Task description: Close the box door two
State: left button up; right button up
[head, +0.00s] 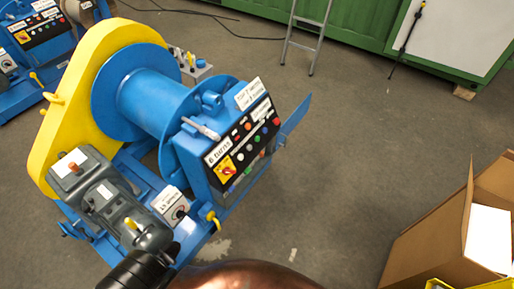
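The blue control box (201,163) stands on the right side of the blue winch machine. Its sloped black panel (244,148) carries several coloured buttons, a red-and-yellow switch and white labels. A flat blue plate (293,121), which looks like a door standing open, sticks out from the box's far right side. I cannot tell which door is number two, and the box's right face is mostly hidden. Neither of my grippers can be made out. A black ribbed part and a smooth brown rounded shape enter at the bottom edge, with no fingertips showing.
A blue drum (150,98), yellow guard (75,98) and grey motor (90,180) fill the machine's left. An open cardboard box (426,243) stands at lower right. A ladder (306,38) and green container (367,33) are behind. Floor right of the machine is clear.

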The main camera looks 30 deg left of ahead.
aim_at(286, 130)
jog(key=z, duration=0.05)
jog(key=k, duration=0.45)
jog(key=u, duration=0.7)
jog(key=i, duration=1)
jog(key=u, duration=0.2)
